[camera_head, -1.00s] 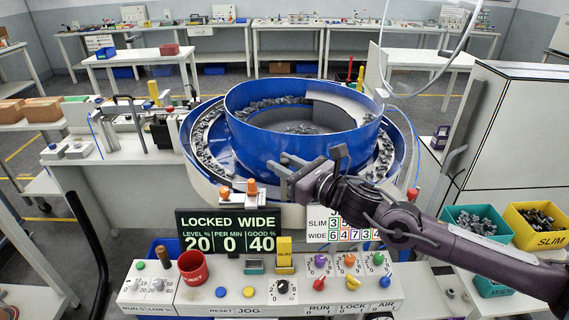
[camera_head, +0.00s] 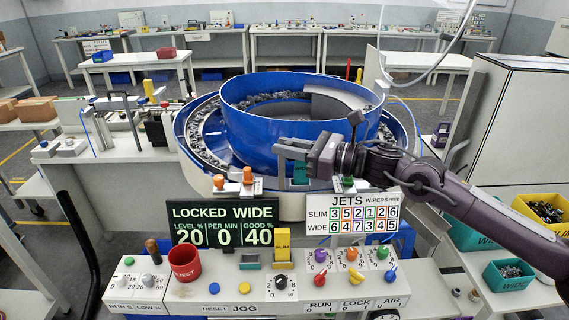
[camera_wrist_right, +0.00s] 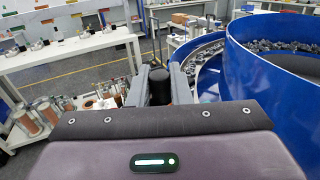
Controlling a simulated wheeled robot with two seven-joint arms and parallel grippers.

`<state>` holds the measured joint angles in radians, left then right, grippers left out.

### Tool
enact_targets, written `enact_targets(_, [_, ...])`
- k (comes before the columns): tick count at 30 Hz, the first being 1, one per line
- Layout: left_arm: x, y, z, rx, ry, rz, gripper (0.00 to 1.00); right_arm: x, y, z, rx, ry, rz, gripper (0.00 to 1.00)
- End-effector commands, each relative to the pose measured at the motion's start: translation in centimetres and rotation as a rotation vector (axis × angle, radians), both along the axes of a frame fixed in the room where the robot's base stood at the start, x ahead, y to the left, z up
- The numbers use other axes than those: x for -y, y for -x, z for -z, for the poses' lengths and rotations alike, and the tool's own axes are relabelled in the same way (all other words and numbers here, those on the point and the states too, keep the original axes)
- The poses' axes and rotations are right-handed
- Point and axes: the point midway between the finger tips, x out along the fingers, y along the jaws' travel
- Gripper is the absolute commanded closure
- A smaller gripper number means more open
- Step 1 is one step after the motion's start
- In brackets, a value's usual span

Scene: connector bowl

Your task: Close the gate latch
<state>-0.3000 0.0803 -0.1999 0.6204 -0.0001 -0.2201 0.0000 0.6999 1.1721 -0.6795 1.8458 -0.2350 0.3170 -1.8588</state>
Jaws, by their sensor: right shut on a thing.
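My right gripper (camera_head: 290,160) is at the front rim of the blue bowl (camera_head: 300,140), its arm coming in from the right. In the right wrist view its fingers are shut on a black, round-topped knob (camera_wrist_right: 159,86). I cannot tell whether this knob belongs to the gate latch. A small green part (camera_head: 300,175) shows just below the fingers in the head view. Two orange knobs (camera_head: 248,176) stand on a small mount left of the gripper, and a green knob (camera_head: 347,182) stands to its right. My left gripper is not in view.
A dark display (camera_head: 222,212) reads LOCKED WIDE, with a white JETS board (camera_head: 352,213) beside it. Below is a control panel (camera_head: 200,291) with knobs, buttons and a red REJECT cup (camera_head: 184,264). Bins of parts, one yellow (camera_head: 540,213), stand at the right.

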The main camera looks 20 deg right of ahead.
Motion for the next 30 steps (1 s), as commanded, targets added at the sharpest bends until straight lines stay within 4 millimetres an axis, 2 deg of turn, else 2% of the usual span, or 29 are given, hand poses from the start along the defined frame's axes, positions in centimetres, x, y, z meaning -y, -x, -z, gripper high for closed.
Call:
enact_targets(1, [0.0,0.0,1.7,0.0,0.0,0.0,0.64,0.3,-0.2,0.5,0.007,-0.002,-0.042,1.0])
enact_targets(7, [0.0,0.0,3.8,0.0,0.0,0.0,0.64,1.0,-0.4,0.1,0.006,-0.003,-0.232,1.0])
enact_targets(18, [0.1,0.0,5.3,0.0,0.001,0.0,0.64,1.9,-0.9,-0.2,0.004,0.001,-0.521,1.0])
enact_targets(30, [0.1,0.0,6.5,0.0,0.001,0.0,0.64,2.4,-1.3,0.0,0.003,0.003,-0.739,1.0])
